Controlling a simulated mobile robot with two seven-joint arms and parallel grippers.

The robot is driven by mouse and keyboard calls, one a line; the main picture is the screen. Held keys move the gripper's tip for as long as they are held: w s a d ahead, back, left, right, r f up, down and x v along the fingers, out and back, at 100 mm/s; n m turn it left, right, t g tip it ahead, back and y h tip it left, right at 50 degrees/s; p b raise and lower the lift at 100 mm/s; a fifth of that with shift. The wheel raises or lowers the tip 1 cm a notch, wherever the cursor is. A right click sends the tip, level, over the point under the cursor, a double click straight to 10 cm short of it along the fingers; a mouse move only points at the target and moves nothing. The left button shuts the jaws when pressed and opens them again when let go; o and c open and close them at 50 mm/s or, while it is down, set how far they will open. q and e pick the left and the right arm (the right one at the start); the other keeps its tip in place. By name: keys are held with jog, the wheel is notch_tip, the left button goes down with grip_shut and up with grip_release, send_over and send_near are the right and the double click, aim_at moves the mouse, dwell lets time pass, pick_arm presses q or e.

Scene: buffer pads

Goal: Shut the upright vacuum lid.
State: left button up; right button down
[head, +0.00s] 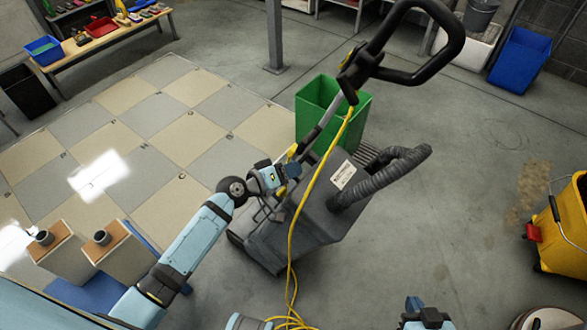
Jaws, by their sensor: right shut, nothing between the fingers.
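The grey upright vacuum (270,243) stands on the floor at the middle, with a black loop handle (462,40) and a ribbed black hose (385,180). A grey panel with a white label (343,175), apparently the lid, is at its upper part; I cannot tell how far open it is. My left gripper (287,172) is at the vacuum's upper left side, beside the panel. Its fingers are too small and overlapped to tell open from shut or whether they touch. My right gripper (425,314) is low at the bottom edge, apart from the vacuum, shut and empty.
A yellow cord (293,235) runs down the vacuum to the floor. A green bin (312,118) stands close behind it. A yellow mop bucket (568,225) is at the right edge. The floor right of the vacuum is clear.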

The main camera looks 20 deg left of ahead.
pick_arm(q)
jog(key=shift+w+d+f, duration=0.15)
jog(key=shift+w+d, duration=0.3)
jog(key=shift+w, duration=0.05)
